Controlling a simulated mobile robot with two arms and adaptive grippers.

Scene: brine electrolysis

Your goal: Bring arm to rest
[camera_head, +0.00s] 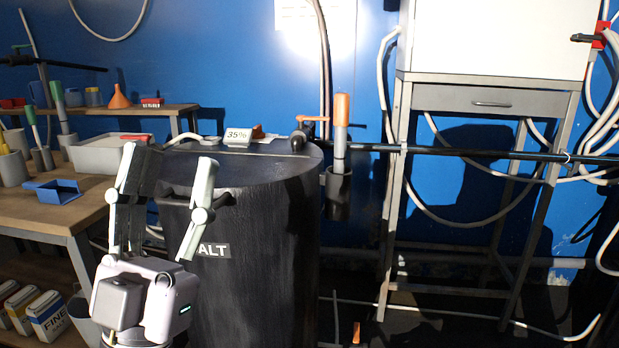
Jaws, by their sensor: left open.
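My left gripper (165,190) is at the lower left of the head view, pointing up. Its two fingers stand apart with nothing between them. It is in front of the left side of a black barrel (275,240) with a partly covered label ending in "ALT". I cannot tell whether it touches the barrel. My right gripper is not in view.
A wooden bench (40,213) with a blue tray (57,192) and grey box (98,154) is on the left. A "35%" sign (238,135) stands on the barrel. An orange-topped tool sits in a holder (338,190). A metal stand (490,100) is at right.

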